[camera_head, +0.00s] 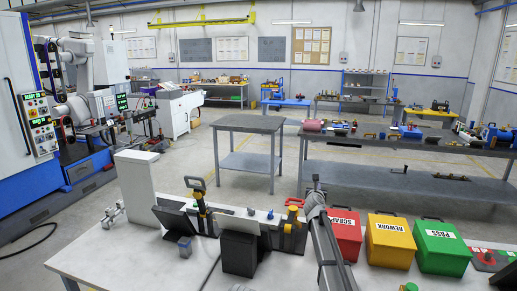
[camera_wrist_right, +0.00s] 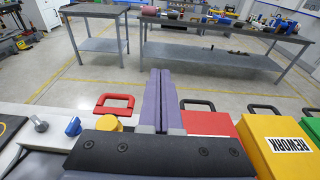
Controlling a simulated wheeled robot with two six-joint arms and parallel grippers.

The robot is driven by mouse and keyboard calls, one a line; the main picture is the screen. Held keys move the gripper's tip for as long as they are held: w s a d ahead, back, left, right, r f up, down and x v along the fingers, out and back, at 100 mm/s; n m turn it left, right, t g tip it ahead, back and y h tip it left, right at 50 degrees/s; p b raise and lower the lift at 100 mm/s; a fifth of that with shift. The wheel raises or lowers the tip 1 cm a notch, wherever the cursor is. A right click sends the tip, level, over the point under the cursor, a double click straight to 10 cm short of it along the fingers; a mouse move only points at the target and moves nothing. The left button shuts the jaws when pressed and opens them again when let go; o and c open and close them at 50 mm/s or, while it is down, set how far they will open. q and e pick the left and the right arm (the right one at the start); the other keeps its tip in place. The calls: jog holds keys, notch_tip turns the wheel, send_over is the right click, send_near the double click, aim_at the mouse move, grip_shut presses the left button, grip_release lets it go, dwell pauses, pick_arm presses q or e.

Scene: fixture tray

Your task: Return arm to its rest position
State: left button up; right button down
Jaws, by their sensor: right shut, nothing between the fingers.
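My right arm comes in from the bottom of the head view and reaches forward over the white table (camera_head: 185,262). My right gripper (camera_head: 316,183) is at its far end, to the left of the red SCRAP bin (camera_head: 345,236). In the right wrist view its two purple-grey fingers (camera_wrist_right: 161,100) lie together with nothing between them. They point out past the table's far edge, toward the floor and benches behind. My left gripper is not in view.
A yellow REWORK bin (camera_head: 390,241) and a green PASS bin (camera_head: 441,247) stand right of the red bin. Open floor lies beyond the table.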

jog(key=s+a+n+g+y, duration=0.1)
jog(key=s+a+n+y, duration=1)
jog(key=s+a+n, duration=0.9)
jog(key=s+d+f+n+g, duration=0.1)
jog(key=s+f+n+g, duration=0.6)
jog(key=s+f+n, duration=0.45)
jog(key=s+d+f+n+g+h, duration=0.3)
jog(key=s+d+n, duration=0.15)
jog(key=s, duration=0.65)
jog(key=s+d+f+n+g+h, duration=0.35)
jog(key=s+d, duration=0.25)
jog(key=s, duration=0.5)
jog(key=s+a+n+g+h, duration=0.1)
jog(key=s+a+n, duration=0.2)
jog(key=a, duration=0.7)
jog(key=s, duration=0.2)
jog(key=shift+s+a+f, duration=0.15)
jog(key=shift+s+a, duration=0.1)
jog(key=shift+s, duration=0.1)
